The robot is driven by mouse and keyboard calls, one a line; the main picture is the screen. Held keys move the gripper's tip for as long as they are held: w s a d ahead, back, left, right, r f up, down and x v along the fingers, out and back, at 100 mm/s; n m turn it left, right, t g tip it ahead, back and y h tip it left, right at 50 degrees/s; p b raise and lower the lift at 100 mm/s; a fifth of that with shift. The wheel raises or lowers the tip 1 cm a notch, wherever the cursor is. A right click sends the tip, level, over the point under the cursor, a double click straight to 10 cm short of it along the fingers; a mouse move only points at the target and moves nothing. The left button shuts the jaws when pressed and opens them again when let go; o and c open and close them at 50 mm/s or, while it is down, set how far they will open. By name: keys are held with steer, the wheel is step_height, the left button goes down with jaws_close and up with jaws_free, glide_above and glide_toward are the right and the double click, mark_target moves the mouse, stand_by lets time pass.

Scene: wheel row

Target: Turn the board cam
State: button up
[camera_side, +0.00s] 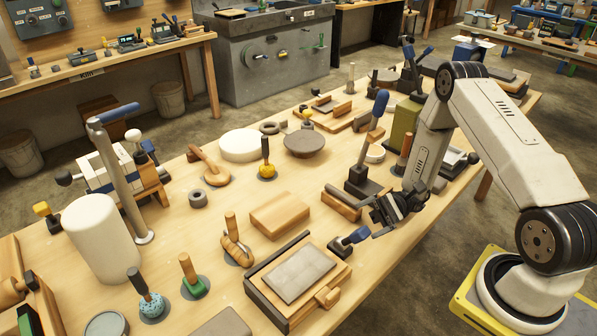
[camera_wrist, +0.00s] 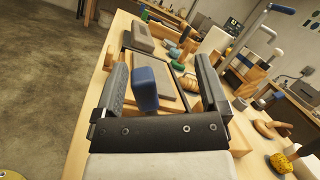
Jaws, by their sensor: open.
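The board cam appears as a dark lever with a blue handle (camera_side: 355,237) at the right corner of a wooden board (camera_side: 262,296) that carries a grey slab (camera_side: 298,273). In the wrist view the blue handle (camera_wrist: 145,82) shows between my fingers, nearer the left one, with gaps on both sides. My gripper (camera_side: 374,218) is open, just right of the handle in the side view. Contact with the handle cannot be seen. The cam's pivot is partly hidden behind the handle in the wrist view.
A wooden block (camera_side: 280,215) lies behind the board. A blue-handled upright lever (camera_side: 375,125) stands close behind my gripper. A small wooden clamp piece (camera_side: 327,297) sits at the board's front edge. The bench's front edge is close to my gripper, with open floor beyond.

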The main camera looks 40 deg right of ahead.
steer(key=shift+r, duration=1.35)
steer(key=c, duration=0.6)
steer(key=shift+a+r+n+g+h, duration=0.15)
steer(key=shift+a+n+g+h, duration=0.25)
steer(key=shift+g, duration=0.3)
jaws_close()
steer(key=n+g+h, duration=0.2)
steer(key=g, duration=0.1)
steer(key=a+n+g+h, duration=0.1)
steer(key=shift+r+h, duration=0.4)
steer(key=h, duration=0.1)
steer(key=n+g+h, duration=0.1)
steer(key=n+h, duration=0.1)
steer(key=shift+w+r+g+h, duration=0.3)
steer(key=shift+w+r+g, duration=0.05)
steer(key=shift+g, duration=0.05)
steer(key=w+d+r+n+t+h, duration=0.1)
steer(key=w+r+n+t+h, duration=0.2)
steer(key=w+r+h, duration=0.4)
steer(key=w+n+h, duration=0.1)
steer(key=h, duration=0.3)
steer(key=shift+d+r, duration=0.2)
steer(key=shift+d, duration=0.15)
